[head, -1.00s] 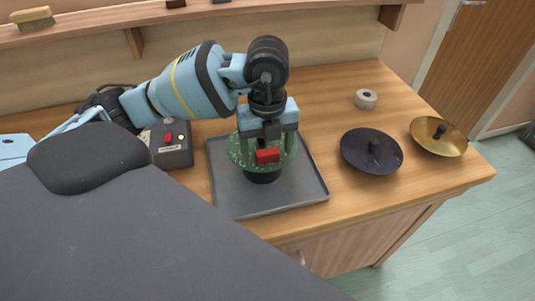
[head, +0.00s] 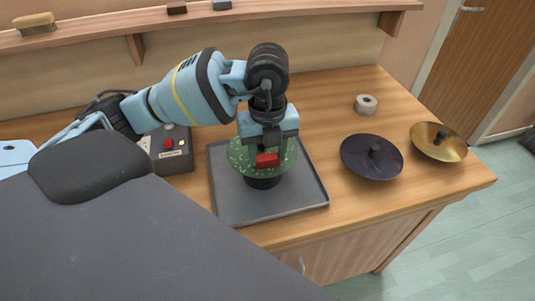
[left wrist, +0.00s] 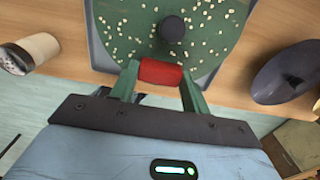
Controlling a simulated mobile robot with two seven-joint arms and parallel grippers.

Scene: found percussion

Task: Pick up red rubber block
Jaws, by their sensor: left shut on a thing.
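The red rubber block (head: 267,160) is between the fingertips of my left gripper (head: 268,153), over the near part of a round green disc (head: 240,160) scattered with pale bits. In the left wrist view the red block (left wrist: 161,72) spans the space between the two green fingers, and the gripper (left wrist: 158,80) is shut on it. The block appears at or just above the disc; I cannot tell whether it touches. My right gripper is not in view.
The disc sits on a dark round base over a grey tray (head: 235,206). A control box with buttons (head: 176,160) stands left. A dark cymbal (head: 360,163), a brass cymbal (head: 425,145) and a tape roll (head: 366,104) lie right.

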